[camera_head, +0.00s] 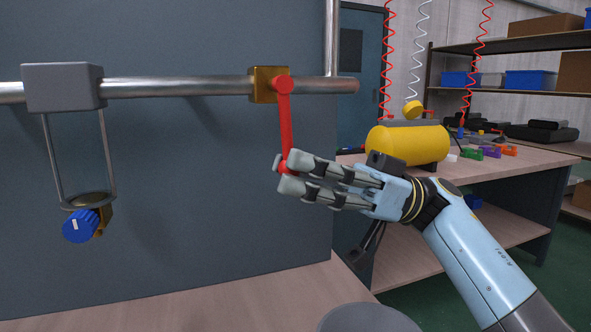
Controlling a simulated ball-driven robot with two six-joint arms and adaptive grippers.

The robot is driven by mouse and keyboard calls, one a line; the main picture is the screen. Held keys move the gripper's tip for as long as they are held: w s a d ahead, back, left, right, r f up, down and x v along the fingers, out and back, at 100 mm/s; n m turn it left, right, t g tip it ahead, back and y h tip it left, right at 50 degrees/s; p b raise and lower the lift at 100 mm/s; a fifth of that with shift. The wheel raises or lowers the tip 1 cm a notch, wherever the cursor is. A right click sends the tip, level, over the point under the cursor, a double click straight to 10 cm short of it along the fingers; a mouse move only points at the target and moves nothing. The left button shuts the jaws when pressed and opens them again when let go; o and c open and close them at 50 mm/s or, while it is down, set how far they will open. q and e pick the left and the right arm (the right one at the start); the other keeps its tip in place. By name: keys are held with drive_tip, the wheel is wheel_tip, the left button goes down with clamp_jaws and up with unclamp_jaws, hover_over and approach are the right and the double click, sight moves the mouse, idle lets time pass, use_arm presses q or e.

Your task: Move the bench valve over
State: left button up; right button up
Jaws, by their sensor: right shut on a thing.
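A brass valve block (266,85) sits on a horizontal metal pipe (180,87) in front of a dark panel. Its red lever (285,127) hangs down, nearly vertical, with a red knob at its lower end. My right gripper (284,173) comes in from the right, and its grey fingers are shut on the lower end of the red lever. The fingers partly hide that knob. A second brass part with a blue knob (82,226) sits in a ring holder (86,200) hanging under a grey block (63,87) on the pipe. My left gripper is not in view.
A wooden bench top (250,305) runs below the pipe. A workbench (500,170) at the right bears a yellow tank (408,143) and small coloured items. Shelves (510,43) with blue bins stand behind. Coiled hoses hang above. Open space lies under the pipe between holder and lever.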

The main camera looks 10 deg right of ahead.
drive_tip(key=shift+w+d+r, duration=0.15)
drive_tip(key=shift+d, duration=0.8)
drive_tip(key=shift+w+d+r+p, duration=0.15)
drive_tip(key=shift+d+r+p, duration=0.2)
drive_tip(key=shift+d, duration=0.25)
drive_tip(key=shift+w+d+r+p, duration=0.1)
drive_tip(key=shift+d+r+p, duration=0.2)
drive_tip(key=shift+d, duration=0.25)
drive_tip(key=shift+w+d+r+p, duration=0.2)
drive_tip(key=shift+d+r+p, duration=0.55)
drive_tip(key=shift+d+r, duration=0.15)
drive_tip(key=shift+f, duration=0.1)
